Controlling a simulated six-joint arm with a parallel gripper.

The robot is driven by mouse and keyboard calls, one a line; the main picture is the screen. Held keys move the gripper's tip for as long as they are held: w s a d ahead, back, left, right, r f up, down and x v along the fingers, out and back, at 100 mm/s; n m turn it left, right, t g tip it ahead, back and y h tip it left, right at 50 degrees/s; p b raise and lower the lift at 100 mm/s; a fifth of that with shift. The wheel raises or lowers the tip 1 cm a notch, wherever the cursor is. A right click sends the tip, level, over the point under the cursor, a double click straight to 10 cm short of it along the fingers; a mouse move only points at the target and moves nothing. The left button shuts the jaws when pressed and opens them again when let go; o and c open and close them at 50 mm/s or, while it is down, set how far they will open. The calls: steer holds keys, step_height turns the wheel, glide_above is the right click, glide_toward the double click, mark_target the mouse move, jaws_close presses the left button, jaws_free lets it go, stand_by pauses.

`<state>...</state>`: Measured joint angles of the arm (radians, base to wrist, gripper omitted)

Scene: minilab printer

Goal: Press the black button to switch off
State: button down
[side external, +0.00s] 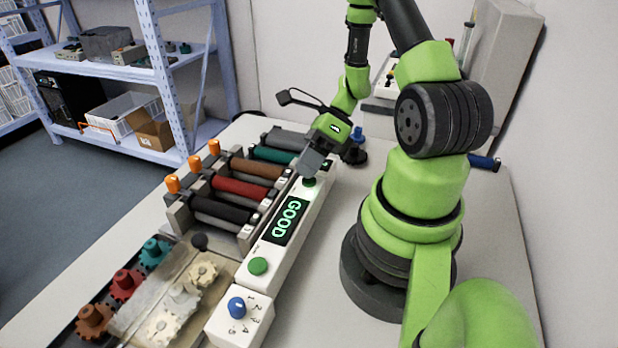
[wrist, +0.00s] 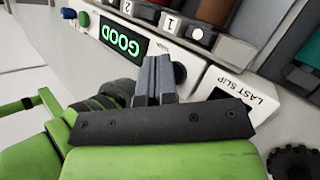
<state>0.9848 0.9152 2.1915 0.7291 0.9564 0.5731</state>
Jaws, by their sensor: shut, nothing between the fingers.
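The black button (wrist: 180,74) sits on the white printer panel (wrist: 150,22), right beside my fingertips in the wrist view and partly hidden by them. In the side external view a dark round button (side external: 309,182) shows just under my fingertips, beyond the display. The display (side external: 284,221) glows green with the word GOOD; it also shows in the wrist view (wrist: 120,40). My gripper (side external: 311,168) is shut and empty, pointing down at the panel; it also shows in the wrist view (wrist: 154,65). Whether it touches the button I cannot tell.
A green button (side external: 258,266) and a blue knob (side external: 236,307) lie at the near end of the panel. Several coloured rollers (side external: 238,187) stand close on the left, with orange knobs. Gears (side external: 171,310) lie at the front left.

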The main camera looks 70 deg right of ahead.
steer(key=shift+f, duration=0.2)
stand_by(0.5)
steer(key=shift+r, duration=0.9)
steer(key=shift+r, duration=2.5)
